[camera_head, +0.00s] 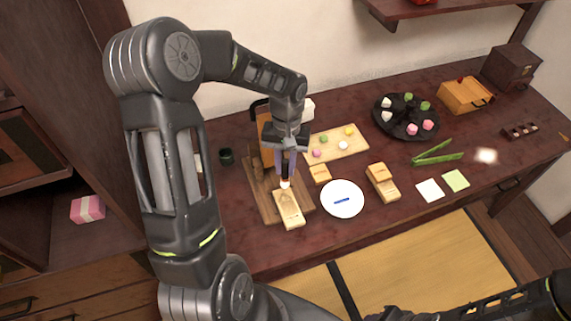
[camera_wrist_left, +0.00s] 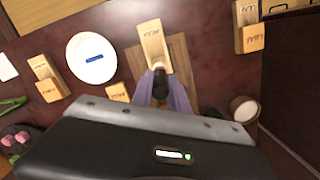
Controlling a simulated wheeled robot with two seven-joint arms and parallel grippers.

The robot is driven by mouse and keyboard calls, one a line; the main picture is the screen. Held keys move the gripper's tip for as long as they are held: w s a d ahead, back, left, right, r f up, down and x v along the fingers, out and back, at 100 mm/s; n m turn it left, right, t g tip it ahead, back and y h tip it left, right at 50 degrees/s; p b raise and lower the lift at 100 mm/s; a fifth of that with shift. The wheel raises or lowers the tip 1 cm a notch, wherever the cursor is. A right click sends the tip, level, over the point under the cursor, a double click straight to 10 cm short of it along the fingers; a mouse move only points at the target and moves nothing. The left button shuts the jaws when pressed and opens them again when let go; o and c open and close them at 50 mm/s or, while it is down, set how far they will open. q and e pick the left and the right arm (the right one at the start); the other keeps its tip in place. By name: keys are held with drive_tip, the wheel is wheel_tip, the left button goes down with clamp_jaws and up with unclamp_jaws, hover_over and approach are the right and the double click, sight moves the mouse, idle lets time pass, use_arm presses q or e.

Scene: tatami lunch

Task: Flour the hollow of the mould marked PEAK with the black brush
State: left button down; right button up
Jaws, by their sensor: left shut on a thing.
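My left gripper (camera_head: 286,165) is shut on the black brush (camera_wrist_left: 160,83) and points down at the wooden board (camera_head: 261,203). The brush's pale bristles (camera_head: 285,184) are at the far end of a pale wooden mould (camera_head: 290,210), which lies on the board and overhangs its front edge. In the left wrist view the brush tip meets the end of this mould (camera_wrist_left: 153,40); I cannot tell whether it touches. The mould carries small lettering that seems to read PEAK. My right gripper is out of view.
A white plate (camera_head: 342,212) with a blue strip lies right of the mould. More pale moulds (camera_head: 383,190) stand beyond it. A tray of sweets (camera_head: 354,150), a dark round dish (camera_head: 380,125) and green tongs (camera_head: 447,158) are farther off. A dark cup (camera_head: 226,155) stands left.

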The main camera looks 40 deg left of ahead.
sight(286, 183)
use_arm(q)
drive_tip(key=shift+f+b, duration=1.65)
drive_tip(key=shift+f, duration=1.05)
drive_tip(key=shift+f+b, duration=1.1)
drive_tip(key=shift+b, duration=0.05)
drive_tip(key=shift+w+d, duration=0.1)
drive_tip(key=shift+w, duration=0.05)
drive_tip(key=shift+s+a, duration=0.2)
drive_tip(key=shift+s, duration=0.1)
drive_tip(key=shift+w, duration=0.25)
idle(0.6)
drive_tip(key=shift+s+d+b, duration=0.2)
drive_tip(key=shift+d+b, duration=0.05)
drive_tip(key=shift+b, duration=0.05)
idle(0.3)
drive_tip(key=shift+w, duration=0.25)
idle(0.3)
